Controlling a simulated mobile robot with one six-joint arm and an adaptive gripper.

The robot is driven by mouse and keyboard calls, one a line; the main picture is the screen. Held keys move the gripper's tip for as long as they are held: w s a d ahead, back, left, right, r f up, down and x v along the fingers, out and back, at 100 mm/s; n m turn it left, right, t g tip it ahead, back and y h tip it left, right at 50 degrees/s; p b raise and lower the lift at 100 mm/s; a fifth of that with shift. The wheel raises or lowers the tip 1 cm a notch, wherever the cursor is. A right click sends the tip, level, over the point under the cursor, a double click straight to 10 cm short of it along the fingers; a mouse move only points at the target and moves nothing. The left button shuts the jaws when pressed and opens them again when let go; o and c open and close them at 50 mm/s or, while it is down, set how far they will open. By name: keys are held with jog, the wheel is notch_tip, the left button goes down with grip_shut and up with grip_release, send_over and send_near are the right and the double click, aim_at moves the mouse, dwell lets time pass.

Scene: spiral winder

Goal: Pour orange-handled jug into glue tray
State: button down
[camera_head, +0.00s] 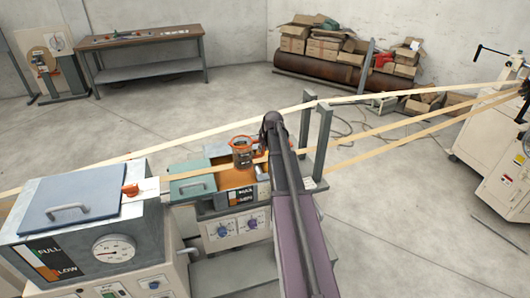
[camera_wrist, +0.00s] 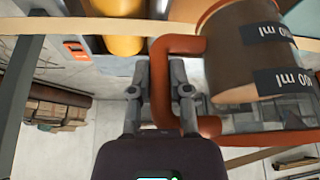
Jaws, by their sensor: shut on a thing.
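The orange-handled jug (camera_head: 242,156) is above the glue tray (camera_head: 233,180) in the head view, looking about upright with its orange rim on top. It appears small there, so a slight tilt is hard to judge. In the wrist view the jug (camera_wrist: 228,45) fills the upper right, with brown contents and dark "ml" labels. My gripper (camera_wrist: 160,92) is shut on its orange handle (camera_wrist: 163,70), one finger on each side. In the head view my arm partly hides the grip. The tray shows orange-brown inside; its glue level cannot be told.
A tan strip (camera_head: 190,178) runs across the machine close to the jug. A green lid with a handle (camera_head: 192,186) lies left of the tray. Two grey posts (camera_head: 322,140) stand to the right. A box with a gauge (camera_head: 113,248) is at front left. A yellow roller (camera_wrist: 122,25) shows in the wrist view.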

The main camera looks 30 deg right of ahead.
aim_at(255, 141)
jog(key=shift+s+d, duration=0.1)
jog(key=shift+d, duration=0.05)
jog(key=shift+h, duration=0.3)
dwell(0.3)
